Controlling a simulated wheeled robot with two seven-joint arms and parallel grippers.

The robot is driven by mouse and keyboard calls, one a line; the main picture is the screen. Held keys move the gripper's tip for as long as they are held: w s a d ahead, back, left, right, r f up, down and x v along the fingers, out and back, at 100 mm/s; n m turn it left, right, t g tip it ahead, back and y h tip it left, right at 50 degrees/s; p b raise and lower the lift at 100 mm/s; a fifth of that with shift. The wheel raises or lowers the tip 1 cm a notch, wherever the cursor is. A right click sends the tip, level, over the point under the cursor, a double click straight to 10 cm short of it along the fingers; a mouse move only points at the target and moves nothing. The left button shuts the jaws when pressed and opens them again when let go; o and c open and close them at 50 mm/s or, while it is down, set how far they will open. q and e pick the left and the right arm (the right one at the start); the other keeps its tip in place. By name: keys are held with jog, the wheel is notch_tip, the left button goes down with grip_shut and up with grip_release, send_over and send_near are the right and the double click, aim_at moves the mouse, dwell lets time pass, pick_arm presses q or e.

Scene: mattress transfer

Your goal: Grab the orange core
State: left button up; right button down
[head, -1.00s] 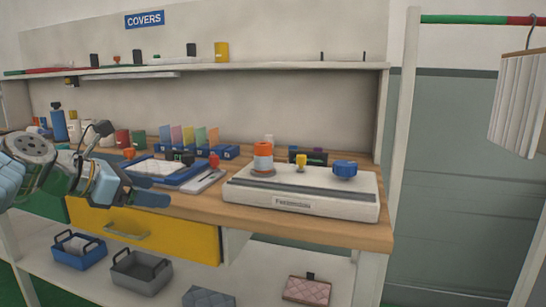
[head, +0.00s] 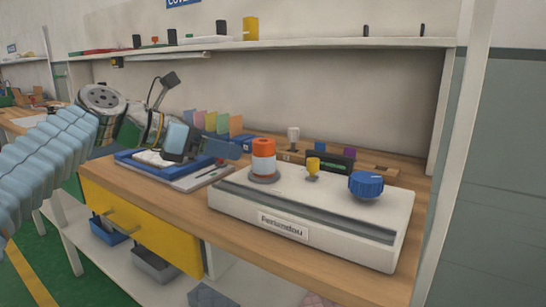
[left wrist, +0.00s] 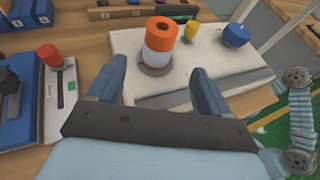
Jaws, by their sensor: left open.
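The orange core (head: 263,147) is an orange-topped cylinder with a white band below. It stands upright on a grey round base at the left end of the white block (head: 320,224). It also shows in the left wrist view (left wrist: 161,31), where a hole in its top is visible. My left gripper (head: 228,149) is to the left of the core, pointing toward it. In the left wrist view its two fingers (left wrist: 156,85) are apart and empty, with the core ahead between and beyond them. My right gripper is in neither view.
A yellow knob (head: 313,167) and a blue knob (head: 365,185) stand on the same block, right of the core. A blue tray (head: 143,167) and coloured upright cards (head: 222,123) are left of it. A shelf (head: 300,45) runs above the table.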

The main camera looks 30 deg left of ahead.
aim_at(254, 153)
pick_arm(q)
jog(key=x, duration=1.1)
jog(key=shift+f+b, duration=0.2)
jog(key=shift+b, duration=0.15)
jog(key=c, duration=1.1)
jog(key=shift+c, duration=0.2)
jog(key=shift+r, duration=0.15)
